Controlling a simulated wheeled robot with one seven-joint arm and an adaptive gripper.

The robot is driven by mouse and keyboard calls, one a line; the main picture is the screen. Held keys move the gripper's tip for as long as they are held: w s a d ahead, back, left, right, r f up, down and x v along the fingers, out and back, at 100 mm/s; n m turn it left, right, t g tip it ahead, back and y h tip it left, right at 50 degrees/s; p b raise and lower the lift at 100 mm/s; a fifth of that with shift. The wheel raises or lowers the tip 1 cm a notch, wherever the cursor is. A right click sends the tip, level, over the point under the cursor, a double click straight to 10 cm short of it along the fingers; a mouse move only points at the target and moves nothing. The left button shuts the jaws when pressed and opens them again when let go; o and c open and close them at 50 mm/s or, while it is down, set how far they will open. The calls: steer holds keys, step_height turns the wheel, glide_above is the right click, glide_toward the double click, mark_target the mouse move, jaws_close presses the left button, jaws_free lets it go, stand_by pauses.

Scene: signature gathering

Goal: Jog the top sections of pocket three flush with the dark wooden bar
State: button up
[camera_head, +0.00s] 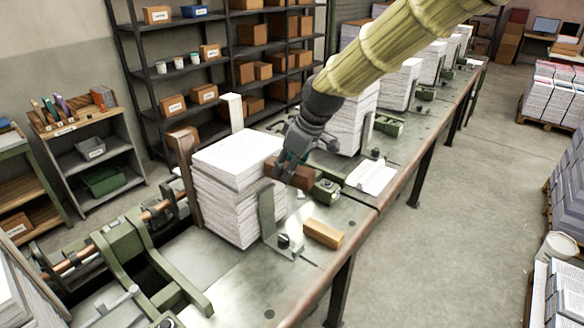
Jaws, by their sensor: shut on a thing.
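A tall stack of white paper sections (238,195) stands in the near pocket on the metal table (225,285). Its top layers look slightly uneven against the layers below. My gripper (290,178) is shut on a dark reddish-brown wooden bar (302,176) at the right side of the stack, near its top. The gripper hides part of the bar, and I cannot tell whether the bar touches the paper. An upright metal bracket (267,212) stands at the stack's front right corner, and a brown upright board (186,170) stands at its left.
A light wooden block (323,233) lies on the table right of the bracket. A green clamp (326,188) and loose white sheets (371,176) lie beyond. More paper stacks (352,122) line the table behind. Green machine arms (125,255) occupy the left.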

mark_target(299, 171)
steer(key=shift+w+a+r, duration=0.1)
steer(key=shift+w+a, duration=0.4)
steer(key=shift+a, duration=0.25)
steer(key=shift+s+d+r+p, duration=0.35)
steer(key=shift+s+d, duration=0.25)
steer(key=shift+d, duration=0.2)
steer(key=shift+s+d+r+p, duration=0.3)
steer(key=shift+s+d, duration=0.3)
steer(key=shift+d, duration=0.25)
steer(key=shift+s+d+r+p, duration=0.35)
steer(key=shift+s+d, duration=0.25)
steer(key=shift+d, duration=0.2)
